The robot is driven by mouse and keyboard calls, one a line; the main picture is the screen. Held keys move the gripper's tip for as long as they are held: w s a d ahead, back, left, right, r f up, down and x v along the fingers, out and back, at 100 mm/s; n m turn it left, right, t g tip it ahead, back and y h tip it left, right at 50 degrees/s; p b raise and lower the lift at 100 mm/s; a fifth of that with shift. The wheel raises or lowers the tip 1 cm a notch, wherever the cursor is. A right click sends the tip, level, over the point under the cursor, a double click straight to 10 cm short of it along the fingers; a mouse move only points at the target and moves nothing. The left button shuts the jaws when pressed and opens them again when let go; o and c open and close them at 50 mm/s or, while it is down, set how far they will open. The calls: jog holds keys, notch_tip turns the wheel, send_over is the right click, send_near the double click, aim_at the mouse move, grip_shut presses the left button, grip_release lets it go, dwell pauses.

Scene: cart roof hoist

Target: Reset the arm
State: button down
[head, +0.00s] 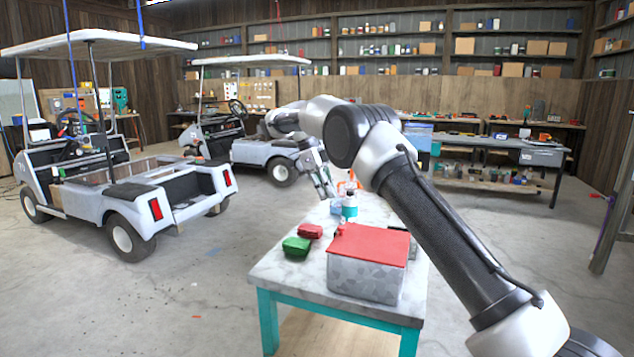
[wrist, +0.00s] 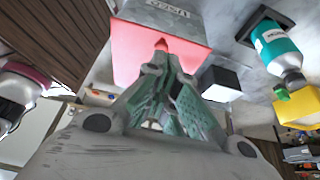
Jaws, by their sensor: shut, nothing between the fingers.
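My arm reaches out over the marble-topped table in the head view. My gripper (head: 327,186) hangs in the air above the table's far end, close to a teal bottle with a white top (head: 350,204). In the wrist view my gripper (wrist: 160,50) shows with its fingers together and nothing between them. Behind the fingertips in that view is the red lid (wrist: 190,62) of a box. The same grey box with a red lid (head: 368,280) stands on the near part of the table in the head view.
A green pouch (head: 296,247) and a red pouch (head: 310,231) lie left of the box on the table (head: 277,272). Two golf carts (head: 130,205) stand at the left. A workbench (head: 490,187) and shelves line the back. The concrete floor left of the table is clear.

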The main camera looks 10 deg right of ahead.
jog(key=w+a+f+n, duration=0.3)
jog(key=a+f+n, duration=0.15)
jog(key=n, duration=0.65)
jog(key=s+d+r+n+t+y, duration=0.1)
jog(key=s+d, duration=0.7)
jog(key=s, duration=0.8)
jog(key=s+d+r+n+t+y, duration=0.1)
jog(key=s+d+r+n+t, duration=0.2)
jog(key=s, duration=1.4)
jog(key=s+d+r+n+t+y, duration=0.2)
jog(key=s+d+r+n, duration=0.4)
jog(key=s+d+n, duration=0.3)
jog(key=shift+s+d+r+t, duration=0.25)
jog(key=shift+s+d, duration=1.85)
jog(key=shift+s, duration=1.65)
